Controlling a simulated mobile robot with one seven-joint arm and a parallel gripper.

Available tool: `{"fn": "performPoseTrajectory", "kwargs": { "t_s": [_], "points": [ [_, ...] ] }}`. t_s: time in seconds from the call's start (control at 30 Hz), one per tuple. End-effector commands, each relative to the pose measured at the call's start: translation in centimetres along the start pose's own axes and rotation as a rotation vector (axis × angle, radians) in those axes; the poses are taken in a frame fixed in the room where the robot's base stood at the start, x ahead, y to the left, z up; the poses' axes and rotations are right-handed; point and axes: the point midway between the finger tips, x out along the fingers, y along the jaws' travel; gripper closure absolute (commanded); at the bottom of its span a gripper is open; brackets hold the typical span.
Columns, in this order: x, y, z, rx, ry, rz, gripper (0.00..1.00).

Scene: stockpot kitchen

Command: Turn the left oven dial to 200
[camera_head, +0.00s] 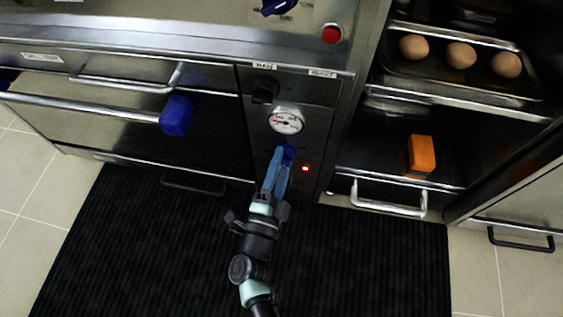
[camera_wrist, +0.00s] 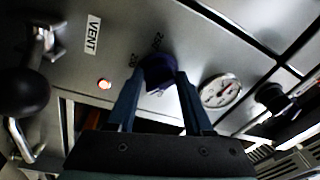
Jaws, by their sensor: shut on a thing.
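The oven dial is a dark blue-purple knob (camera_wrist: 158,70) on the steel control panel; in the head view it shows as a small blue patch (camera_head: 289,152) below the round gauge. My gripper (camera_head: 284,156) reaches up to the panel from below. In the wrist view, the blue fingers of my gripper (camera_wrist: 157,84) are shut on the dial, one on each side. Printed numbers stand around the dial, but they are small and partly covered, so I cannot tell which setting it points to.
A white gauge (camera_head: 286,120) and a black knob (camera_head: 265,90) sit above the dial. A lit red lamp (camera_head: 305,168) is beside it. A blue block (camera_head: 177,115) is on the oven handle at left. An orange block (camera_head: 420,156) and eggs (camera_head: 460,55) are at right.

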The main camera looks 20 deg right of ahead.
Motion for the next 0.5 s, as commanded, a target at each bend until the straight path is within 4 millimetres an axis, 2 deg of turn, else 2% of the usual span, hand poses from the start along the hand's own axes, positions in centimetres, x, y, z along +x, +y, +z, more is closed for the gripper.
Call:
{"fn": "performPoseTrajectory", "kwargs": {
  "t_s": [0.5],
  "points": [
    [-0.05,-0.08,0.03,0.488,0.036,0.054,1.00]
  ]
}}
